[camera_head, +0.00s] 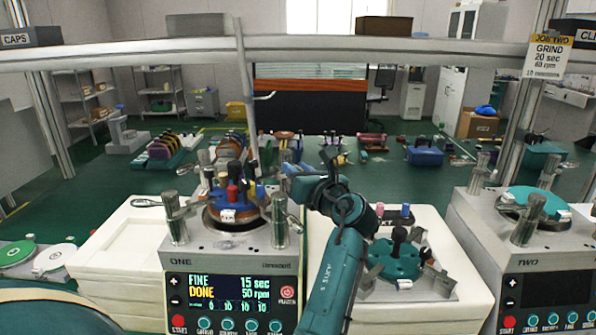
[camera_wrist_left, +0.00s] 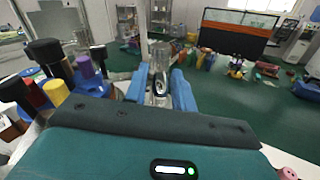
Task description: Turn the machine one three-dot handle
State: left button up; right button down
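Machine ONE (camera_head: 225,250) stands left of centre in the head view, its display reading FINE, DONE, 15 sec, 50 rpm. Metal clamp handles stand around its blue plate (camera_head: 213,216); one is at front left (camera_head: 172,207), one at front right (camera_head: 280,216). I cannot make out dot marks on them. My left gripper (camera_head: 283,172) is at the back right of machine ONE. In the left wrist view its blue fingers (camera_wrist_left: 160,92) stand on either side of an upright metal handle (camera_wrist_left: 160,62); whether they touch it is unclear. My right gripper is not in view.
Capped black, red, yellow and purple posts (camera_wrist_left: 57,93) stand left of my gripper. A teal plate with black knobs (camera_head: 396,257) lies on a white stand right of my arm. Machine TWO (camera_head: 535,262) is at far right. A grey beam (camera_head: 330,48) crosses above.

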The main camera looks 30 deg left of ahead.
pick_arm(q)
grip_shut()
dwell(0.5)
